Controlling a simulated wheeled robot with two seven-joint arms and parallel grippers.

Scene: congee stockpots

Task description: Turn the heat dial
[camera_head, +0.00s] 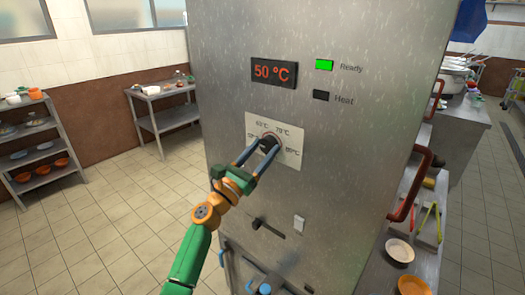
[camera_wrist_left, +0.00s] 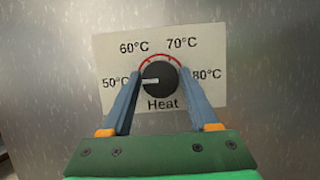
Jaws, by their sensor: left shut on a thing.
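The heat dial (camera_wrist_left: 160,78) is a round black knob with a white pointer mark, set on a pale plate (camera_wrist_left: 105,50) marked 50, 60, 70 and 80°C. The pointer faces left, toward 50°C. In the head view the dial (camera_head: 268,145) is on the front of a tall steel cabinet (camera_head: 350,190). My left gripper (camera_head: 263,146) has its two blue fingers on either side of the dial and is shut on it. In the left wrist view the fingers (camera_wrist_left: 158,80) flank the knob. The display (camera_head: 273,72) reads 50 °C. My right gripper is not seen.
The green Ready lamp (camera_head: 324,65) is lit and the Heat lamp (camera_head: 321,96) is dark. A red handle (camera_head: 408,185) sticks out at the cabinet's right edge. Open tiled floor lies to the left.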

